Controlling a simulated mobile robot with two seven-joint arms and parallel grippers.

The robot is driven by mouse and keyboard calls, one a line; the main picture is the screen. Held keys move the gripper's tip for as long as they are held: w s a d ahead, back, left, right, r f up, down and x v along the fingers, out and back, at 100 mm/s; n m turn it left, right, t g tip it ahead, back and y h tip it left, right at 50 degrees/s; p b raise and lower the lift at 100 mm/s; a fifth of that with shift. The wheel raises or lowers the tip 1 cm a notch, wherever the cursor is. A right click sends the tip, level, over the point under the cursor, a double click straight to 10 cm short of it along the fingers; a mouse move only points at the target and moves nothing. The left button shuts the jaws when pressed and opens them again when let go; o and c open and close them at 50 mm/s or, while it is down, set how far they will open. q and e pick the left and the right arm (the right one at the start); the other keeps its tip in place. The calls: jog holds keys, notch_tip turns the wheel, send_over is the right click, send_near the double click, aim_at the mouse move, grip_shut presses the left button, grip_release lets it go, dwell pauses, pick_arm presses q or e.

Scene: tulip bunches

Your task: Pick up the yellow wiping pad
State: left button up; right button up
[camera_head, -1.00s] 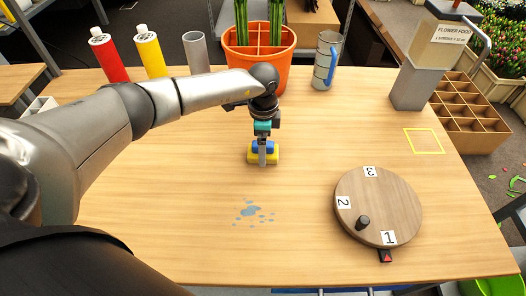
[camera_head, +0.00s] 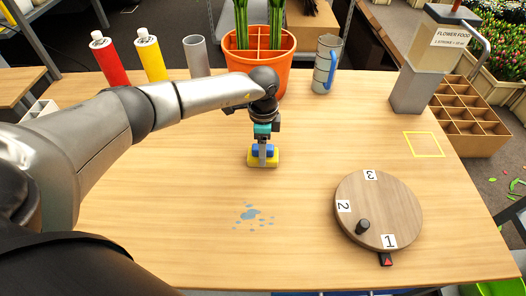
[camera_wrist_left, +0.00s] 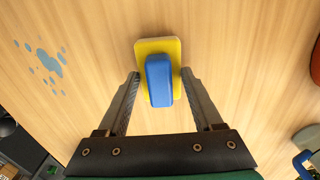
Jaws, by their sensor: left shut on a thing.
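The yellow wiping pad (camera_head: 253,162) has a blue grip block on top and is on the wooden table, near its middle. It also shows in the left wrist view (camera_wrist_left: 145,47), with the blue block (camera_wrist_left: 159,80) between the fingers. My left gripper (camera_head: 262,152) points down over the pad and is shut on its blue block. In the left wrist view the fingers (camera_wrist_left: 160,76) stand on either side of the block. My right gripper is not in view.
A blue spill (camera_head: 248,214) lies in front of the pad. A round numbered wooden turntable (camera_head: 385,205) stands to the right, a yellow square outline (camera_head: 424,133) beyond it. An orange divided pot (camera_head: 284,72), bottles (camera_head: 151,58) and a blue-handled mug (camera_head: 322,68) stand behind.

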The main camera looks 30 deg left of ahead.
pick_arm(q)
jog(key=shift+r, duration=0.1)
notch_tip(320, 180, up, 20)
jog(key=p, duration=0.3)
dwell(0.3)
jog(key=o, duration=0.8)
jog(key=c, duration=0.7)
